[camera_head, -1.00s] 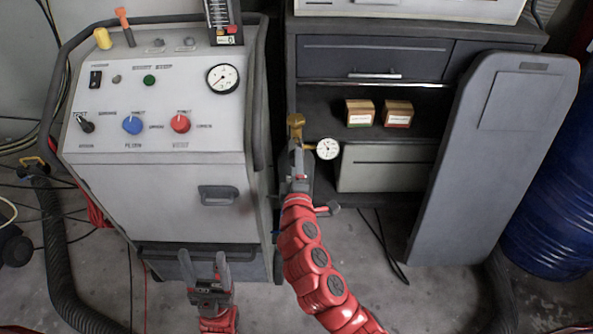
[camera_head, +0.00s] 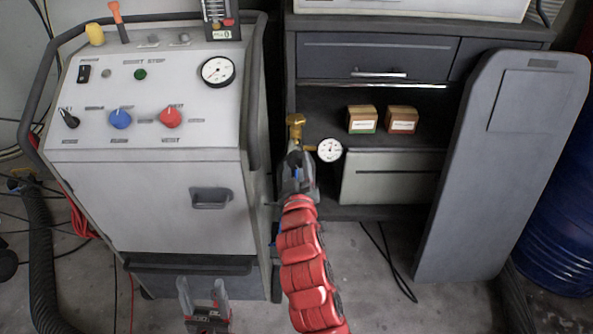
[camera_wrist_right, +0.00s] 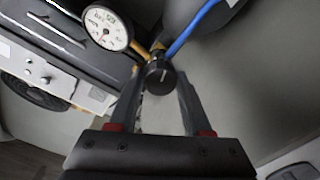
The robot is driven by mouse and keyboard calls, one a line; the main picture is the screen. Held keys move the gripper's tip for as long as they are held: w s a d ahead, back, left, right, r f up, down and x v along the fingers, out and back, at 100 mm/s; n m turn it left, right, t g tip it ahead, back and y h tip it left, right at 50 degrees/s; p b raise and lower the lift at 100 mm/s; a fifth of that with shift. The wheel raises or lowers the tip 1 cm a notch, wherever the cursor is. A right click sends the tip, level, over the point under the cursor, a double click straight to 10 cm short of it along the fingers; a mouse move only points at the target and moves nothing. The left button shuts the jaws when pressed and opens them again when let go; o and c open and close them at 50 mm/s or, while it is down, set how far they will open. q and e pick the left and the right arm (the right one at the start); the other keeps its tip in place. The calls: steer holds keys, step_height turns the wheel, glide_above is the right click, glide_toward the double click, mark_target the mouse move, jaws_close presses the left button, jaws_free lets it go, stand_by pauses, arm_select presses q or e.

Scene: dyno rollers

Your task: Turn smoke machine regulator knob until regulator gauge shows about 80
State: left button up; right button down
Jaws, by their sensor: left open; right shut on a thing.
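The regulator's brass fitting (camera_head: 295,124) stands at the right side of the white smoke machine (camera_head: 165,200). Its round white gauge (camera_head: 330,150) sits just to the right; the gauge (camera_wrist_right: 108,28) is also at upper left in the right wrist view, its reading too small to tell. The black regulator knob (camera_wrist_right: 159,78) with a pale mark lies between the fingertips of my right gripper (camera_wrist_right: 160,92), which is shut on it. In the head view my right gripper (camera_head: 297,168) largely hides the knob. My left gripper (camera_head: 203,288) is open and empty, low before the machine.
A dark cabinet (camera_head: 375,72) with two small boxes stands behind the gauge. A grey panel (camera_head: 500,165) leans at right beside a blue barrel (camera_head: 562,220). A blue hose (camera_wrist_right: 190,28) runs from the fitting. Cables and a black hose lie on the floor.

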steer(key=shift+m, duration=0.5)
steer(key=shift+c, duration=1.7)
jaws_free()
steer(key=s+p, duration=0.7)
steer(key=s, duration=1)
steer(key=shift+s+d, duration=0.2)
steer(key=shift+d, duration=0.15)
